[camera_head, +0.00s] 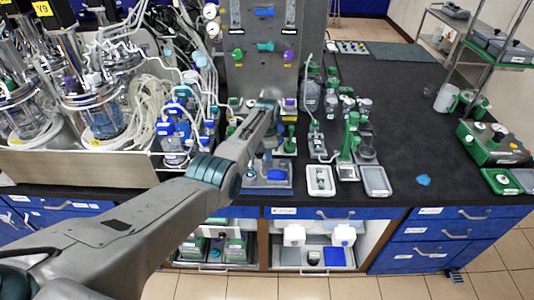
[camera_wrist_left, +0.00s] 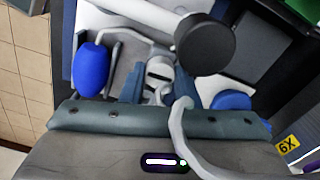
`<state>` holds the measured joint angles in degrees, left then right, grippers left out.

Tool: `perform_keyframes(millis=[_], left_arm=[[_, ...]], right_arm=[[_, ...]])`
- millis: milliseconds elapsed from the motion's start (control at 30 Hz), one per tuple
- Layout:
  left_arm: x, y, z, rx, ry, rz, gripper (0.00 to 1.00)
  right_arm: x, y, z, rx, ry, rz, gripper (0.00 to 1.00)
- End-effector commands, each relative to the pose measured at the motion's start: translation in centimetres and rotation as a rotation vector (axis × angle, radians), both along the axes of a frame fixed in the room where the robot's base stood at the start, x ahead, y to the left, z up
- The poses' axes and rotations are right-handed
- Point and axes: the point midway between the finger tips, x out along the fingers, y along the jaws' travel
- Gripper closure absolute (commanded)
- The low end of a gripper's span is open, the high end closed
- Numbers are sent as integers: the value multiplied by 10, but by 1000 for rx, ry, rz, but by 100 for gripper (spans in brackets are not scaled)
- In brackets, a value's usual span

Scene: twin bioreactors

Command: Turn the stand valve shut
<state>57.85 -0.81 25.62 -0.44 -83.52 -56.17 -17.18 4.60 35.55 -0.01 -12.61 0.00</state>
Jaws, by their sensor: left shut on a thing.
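My left arm reaches across from the lower left in the head view and ends at a small stand on the bench's front edge. My left gripper (camera_head: 267,160) is low over the stand's grey tray (camera_head: 258,188), and the arm hides much of it. In the left wrist view my gripper (camera_wrist_left: 159,88) has its two blue-grey fingers closed around a small pale grey piece, which looks like the stand valve (camera_wrist_left: 158,70). The fingers cover part of it, so I cannot tell how far it is turned. My right gripper does not show.
A dark round cap (camera_wrist_left: 205,44) on a pale rod stands close to the fingers. A blue oval piece (camera_wrist_left: 91,69) lies to their left. Glass bioreactors (camera_head: 98,110) and tubing crowd the left. Small green-and-grey stands (camera_head: 349,140) are to the right. The black bench (camera_head: 420,120) has free room.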

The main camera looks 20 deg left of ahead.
Motion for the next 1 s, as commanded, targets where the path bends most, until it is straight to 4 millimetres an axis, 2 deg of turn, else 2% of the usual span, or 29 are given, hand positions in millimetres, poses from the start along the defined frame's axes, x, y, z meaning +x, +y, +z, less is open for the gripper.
perform_keyframes(millis=[633,667,700,1000], left_arm=[[1,0,2,0,-4,-53,95],[1,0,2,0,-4,-53,70],[1,0,2,0,-4,-53,63],[1,0,2,0,-2,-52,63]], right_arm=[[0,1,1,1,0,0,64],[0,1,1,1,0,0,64],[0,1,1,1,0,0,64],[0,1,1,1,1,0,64]])
